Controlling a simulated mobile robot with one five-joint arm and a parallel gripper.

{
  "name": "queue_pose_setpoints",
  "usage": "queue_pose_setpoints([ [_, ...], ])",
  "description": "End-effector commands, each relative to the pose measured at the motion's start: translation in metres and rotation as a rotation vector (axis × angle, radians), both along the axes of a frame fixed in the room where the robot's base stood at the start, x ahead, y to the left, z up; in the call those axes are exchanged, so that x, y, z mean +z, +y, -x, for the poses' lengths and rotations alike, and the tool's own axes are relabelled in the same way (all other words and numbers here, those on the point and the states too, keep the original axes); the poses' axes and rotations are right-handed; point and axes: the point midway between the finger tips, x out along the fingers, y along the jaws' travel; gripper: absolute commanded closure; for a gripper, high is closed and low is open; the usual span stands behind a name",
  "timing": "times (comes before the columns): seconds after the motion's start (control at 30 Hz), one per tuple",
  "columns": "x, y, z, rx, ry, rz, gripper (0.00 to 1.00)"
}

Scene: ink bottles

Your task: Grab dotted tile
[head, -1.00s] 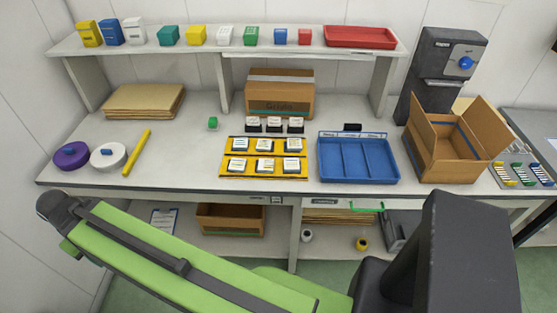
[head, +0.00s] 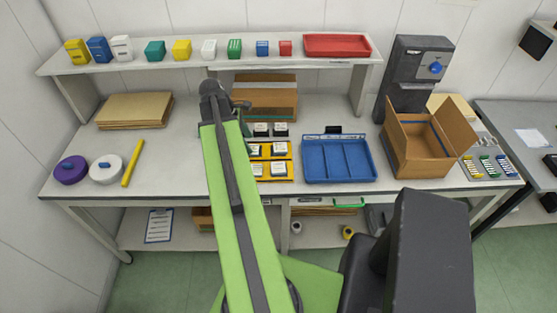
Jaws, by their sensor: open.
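Several small pale-topped tiles with dark sides stand at the middle of the bench. A back pair (head: 271,129) sits behind the yellow racks (head: 287,160), and more tiles (head: 279,149) sit in two rows on the racks. Their marks are too small to tell which is dotted. My green arm covers the left part of the racks and the tiles there. A dark part of my gripper (head: 242,106) shows just right of the arm's far end, near the cardboard box. Its fingers are mostly hidden behind the arm, and no tile is seen in them.
A blue divided tray (head: 338,178) lies right of the racks, then an open carton (head: 427,150). A closed cardboard box (head: 277,97) stands behind the tiles under the shelf (head: 150,62). Purple and white round containers and a yellow stick lie left. The bench left of my arm is partly clear.

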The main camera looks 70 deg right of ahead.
Motion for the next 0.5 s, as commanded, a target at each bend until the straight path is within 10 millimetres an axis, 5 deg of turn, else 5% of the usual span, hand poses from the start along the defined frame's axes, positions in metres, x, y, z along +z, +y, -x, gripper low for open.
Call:
queue_pose_setpoints([
  [0.1,0.008,-0.017,0.027,0.014,0.028,-0.015,0.4],
  [0.27,0.005,-0.019,0.032,0.021,0.033,-0.019,0.4],
  [0.5,-0.032,-0.024,0.042,0.019,0.031,-0.018,0.4],
])
